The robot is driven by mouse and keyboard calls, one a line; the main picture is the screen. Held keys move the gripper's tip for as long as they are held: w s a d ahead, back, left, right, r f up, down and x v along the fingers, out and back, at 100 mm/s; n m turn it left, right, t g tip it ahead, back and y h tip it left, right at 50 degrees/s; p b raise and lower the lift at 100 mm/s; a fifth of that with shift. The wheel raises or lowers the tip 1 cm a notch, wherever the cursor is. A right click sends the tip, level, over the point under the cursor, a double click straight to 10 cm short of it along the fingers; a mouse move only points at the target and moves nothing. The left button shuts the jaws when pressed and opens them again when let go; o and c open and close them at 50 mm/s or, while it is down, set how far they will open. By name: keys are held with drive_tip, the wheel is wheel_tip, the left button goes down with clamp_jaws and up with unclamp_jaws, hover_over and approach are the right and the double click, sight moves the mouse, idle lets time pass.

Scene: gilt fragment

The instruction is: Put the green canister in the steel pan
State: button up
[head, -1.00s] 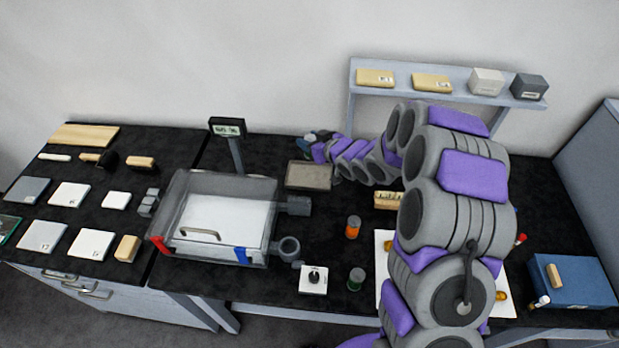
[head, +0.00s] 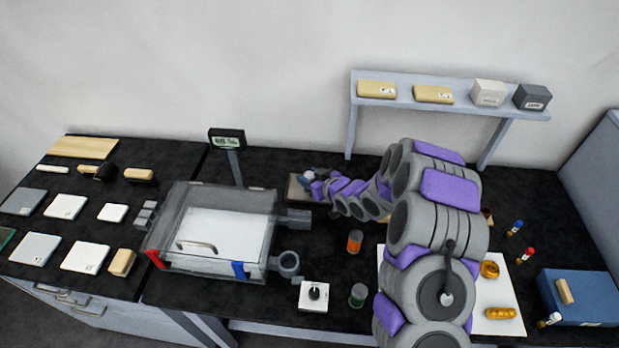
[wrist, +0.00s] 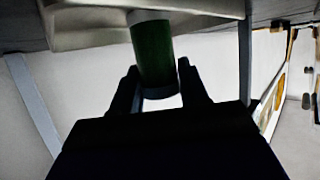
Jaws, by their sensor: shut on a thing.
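My gripper (wrist: 155,90) is shut on the green canister (wrist: 152,52), a dark green cylinder between the two fingers in the wrist view. In the head view my gripper (head: 312,181) is over the right part of the steel pan, and the canister is too small and covered to make out clearly. The steel pan (head: 296,192) is a shallow grey tray behind the right end of the clear box, partly hidden by my gripper. A pale tray-like rim, likely the pan (wrist: 85,38), shows beyond the canister in the wrist view. I cannot tell whether the canister touches it.
A clear box (head: 180,255) with a display post (head: 233,160) stands left of the pan. An orange-filled jar (head: 355,241) and a green-lidded jar (head: 357,295) stand in front. A shelf (head: 400,102) is behind my arm. A blue box (head: 590,300) is at right.

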drive_tip(key=o, duration=1.1)
drive_tip(key=shift+c, duration=0.2)
drive_tip(key=p+v, duration=0.1)
drive_tip(key=v, duration=0.5)
drive_tip(key=shift+d+r, duration=0.1)
drive_tip(key=shift+r, duration=0.1)
drive_tip(key=shift+s+d+r, duration=0.15)
drive_tip(key=shift+s+d, duration=0.25)
drive_tip(key=shift+s, duration=0.15)
drive_tip(key=shift+r+p, duration=0.1)
drive_tip(key=shift+p, duration=0.2)
